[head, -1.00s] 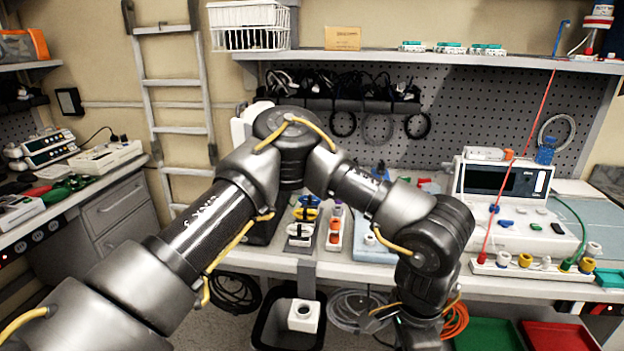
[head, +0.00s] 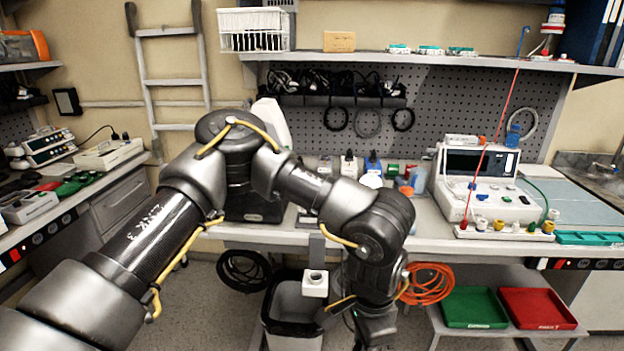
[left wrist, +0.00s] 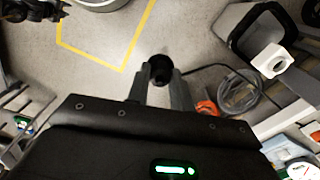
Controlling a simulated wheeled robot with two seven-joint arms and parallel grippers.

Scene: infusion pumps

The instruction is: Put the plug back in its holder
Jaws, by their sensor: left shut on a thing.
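The plug (left wrist: 159,66) is a dark, round-ended piece between the fingertips of my left gripper (left wrist: 160,75) in the left wrist view. The gripper is shut on it, over the floor, and a dark cable runs from it to the right. A white block with a round opening (head: 315,283), which looks like the holder, is in front of the bench in the head view. It also shows at upper right in the left wrist view (left wrist: 271,61), apart from the plug. In the head view my left fingertips are hidden or below the frame. My right gripper is not in view.
A dark bin (head: 291,312) stands below the white block. The bench (head: 265,233) carries a pump device (head: 480,180). Yellow tape (left wrist: 100,58) marks open floor.

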